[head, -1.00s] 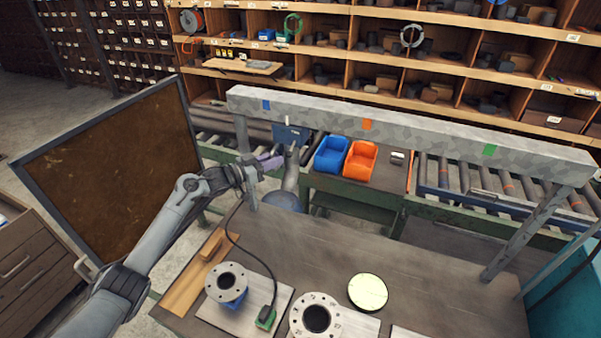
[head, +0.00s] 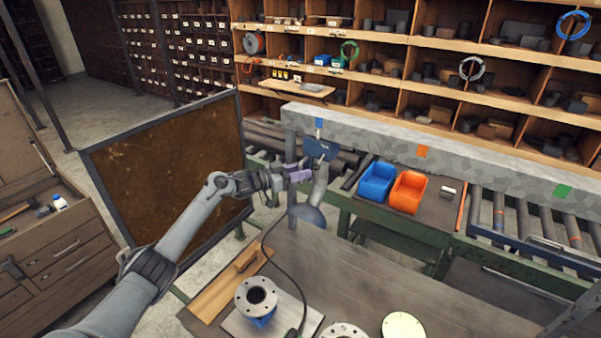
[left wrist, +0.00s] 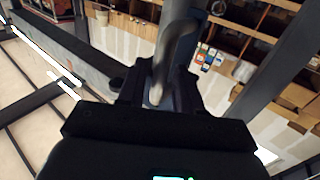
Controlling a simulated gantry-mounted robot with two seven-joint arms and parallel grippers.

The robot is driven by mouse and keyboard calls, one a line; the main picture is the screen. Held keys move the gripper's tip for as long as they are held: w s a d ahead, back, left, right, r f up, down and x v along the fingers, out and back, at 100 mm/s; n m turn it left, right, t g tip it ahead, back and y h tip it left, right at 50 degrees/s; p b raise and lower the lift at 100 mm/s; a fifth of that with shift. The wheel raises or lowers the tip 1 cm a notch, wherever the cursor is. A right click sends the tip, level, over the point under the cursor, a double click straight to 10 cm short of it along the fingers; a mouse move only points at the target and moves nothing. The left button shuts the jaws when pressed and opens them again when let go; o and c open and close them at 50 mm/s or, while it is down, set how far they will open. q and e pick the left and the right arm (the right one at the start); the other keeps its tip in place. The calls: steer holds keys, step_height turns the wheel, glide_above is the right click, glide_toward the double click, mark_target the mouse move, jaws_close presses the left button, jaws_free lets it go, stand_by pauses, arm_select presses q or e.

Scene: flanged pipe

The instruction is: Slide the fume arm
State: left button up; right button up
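The fume arm hangs from the grey overhead beam (head: 400,143) on a dark blue carriage plate (head: 321,149). Its grey tube (head: 319,186) runs down to a bluish hood (head: 306,216). A white pointer at the carriage stands just under the blue mark (head: 320,122) on the beam. My left gripper (head: 300,174) is beside the tube, below the plate. In the left wrist view a curved grey bar (left wrist: 176,50) of the fume arm runs between my left gripper's fingers (left wrist: 160,92), which appear closed around it. My right gripper is not in view.
An orange mark (head: 422,151) and a green mark (head: 563,190) lie farther right on the beam. Blue (head: 377,181) and orange (head: 408,192) bins sit behind. A flanged pipe (head: 257,296) stands on the bench below. A brown framed screen (head: 165,165) stands left.

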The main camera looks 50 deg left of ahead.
arm_select(q)
steer(key=shift+s+f, duration=0.1)
steer(key=shift+s, duration=0.05)
steer(key=b+v, duration=0.1)
steer(key=v, duration=0.9)
steer(key=shift+s+a, duration=0.15)
steer(key=shift+s, duration=0.1)
stand_by(0.5)
